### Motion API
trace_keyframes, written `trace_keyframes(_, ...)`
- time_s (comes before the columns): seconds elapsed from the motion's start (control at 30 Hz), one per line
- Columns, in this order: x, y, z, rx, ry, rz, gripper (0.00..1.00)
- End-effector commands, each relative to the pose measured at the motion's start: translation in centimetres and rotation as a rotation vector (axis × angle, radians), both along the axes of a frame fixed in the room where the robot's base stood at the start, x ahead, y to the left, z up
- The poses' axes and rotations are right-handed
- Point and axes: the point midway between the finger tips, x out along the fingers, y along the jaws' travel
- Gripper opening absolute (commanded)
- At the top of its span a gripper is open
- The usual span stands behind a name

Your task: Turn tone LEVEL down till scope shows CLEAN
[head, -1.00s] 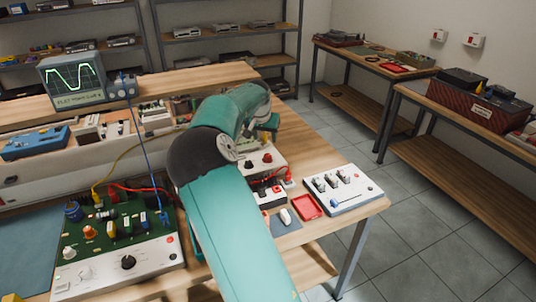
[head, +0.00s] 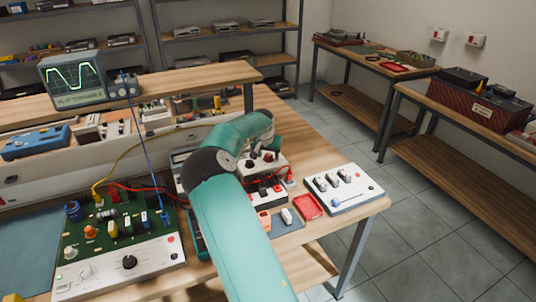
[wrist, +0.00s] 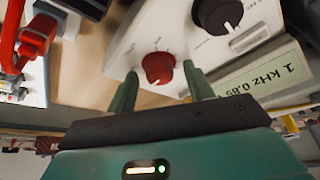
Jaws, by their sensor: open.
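The scope (head: 72,82) on the raised shelf shows a green wave with flattened tops. A white box with knobs (head: 268,170) stands on the bench, partly hidden by my arm. In the wrist view its panel (wrist: 118,62) carries a red knob (wrist: 158,68) and a black knob (wrist: 217,14). A label reading 1 kHz 0.85 (wrist: 266,76) is beside them. My gripper (wrist: 160,72) is open, with its green fingertips on either side of the red knob. I cannot tell whether they touch it.
A green circuit board (head: 112,235) with wires and a white front panel stands at left. A red tray (head: 309,207) and a white switch box (head: 343,188) sit right of my arm. A red plug with leads (wrist: 38,35) is close to the gripper at left.

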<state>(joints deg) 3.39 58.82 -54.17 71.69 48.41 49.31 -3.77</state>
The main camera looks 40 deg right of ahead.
Motion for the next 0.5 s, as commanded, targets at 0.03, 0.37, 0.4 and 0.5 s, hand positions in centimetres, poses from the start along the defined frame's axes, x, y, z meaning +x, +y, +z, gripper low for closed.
trace_keyframes(0.03,0.01,0.02,0.02,0.0,0.0,0.0,0.5)
trace_keyframes(0.37,0.01,0.04,0.04,0.0,0.0,0.001,0.07)
trace_keyframes(0.4,0.01,0.03,0.05,0.001,-0.001,0.003,0.07)
trace_keyframes(0.5,-0.01,-0.01,0.1,0.0,-0.002,0.012,0.07)
